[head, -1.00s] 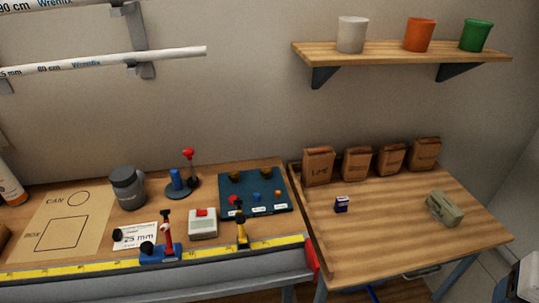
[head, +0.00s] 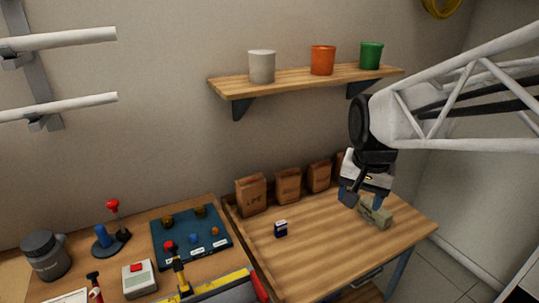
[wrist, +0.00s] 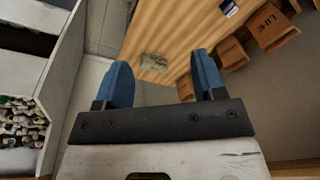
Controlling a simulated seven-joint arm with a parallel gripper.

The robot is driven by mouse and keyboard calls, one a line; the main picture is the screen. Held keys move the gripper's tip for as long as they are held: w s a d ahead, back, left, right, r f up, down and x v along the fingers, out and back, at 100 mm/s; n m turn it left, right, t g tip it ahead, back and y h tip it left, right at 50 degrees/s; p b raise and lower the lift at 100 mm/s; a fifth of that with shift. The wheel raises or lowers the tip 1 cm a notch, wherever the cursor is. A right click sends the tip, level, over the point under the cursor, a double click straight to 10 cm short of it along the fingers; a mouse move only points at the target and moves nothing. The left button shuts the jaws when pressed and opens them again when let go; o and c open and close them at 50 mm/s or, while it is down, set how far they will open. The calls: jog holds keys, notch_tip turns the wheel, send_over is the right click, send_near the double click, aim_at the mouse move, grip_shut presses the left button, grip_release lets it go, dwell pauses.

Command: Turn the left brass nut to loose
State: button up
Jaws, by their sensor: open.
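The left brass nut (head: 168,221) sits at the back left of a dark blue board (head: 163,253) on the left bench. A second brass nut (head: 199,210) is beside it on the right. My gripper (head: 358,194) is open and empty over the right-hand table, near the grey-green block, far to the right of the nuts. The wrist view shows its two blue fingers (wrist: 164,82) apart with nothing between them that they touch. Neither nut shows in the wrist view.
The board also bears small red, blue and orange knobs. Paper bags (head: 251,195), a small blue box (head: 280,229) and a grey-green block (head: 376,214) are on the right table (head: 305,255). A shelf (head: 300,82) with cups hangs above.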

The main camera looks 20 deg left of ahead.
jog(key=w+a+f, duration=0.1)
jog(key=w+a, duration=0.2)
jog(key=a, duration=0.4)
jog(key=w+a+f, duration=0.1)
jog(key=w+a, duration=0.2)
jog(key=a, duration=0.5)
jog(key=m+g, duration=0.2)
send_over(164, 221)
jog(key=shift+h, duration=0.3)
notch_tip(164, 221, down, 16)
jog(key=shift+w+a+r, duration=0.1)
jog(key=shift+r, duration=0.15)
jog(key=shift+f, duration=0.15)
jog(key=shift+f, duration=3.75)
jog(key=c, duration=0.9)
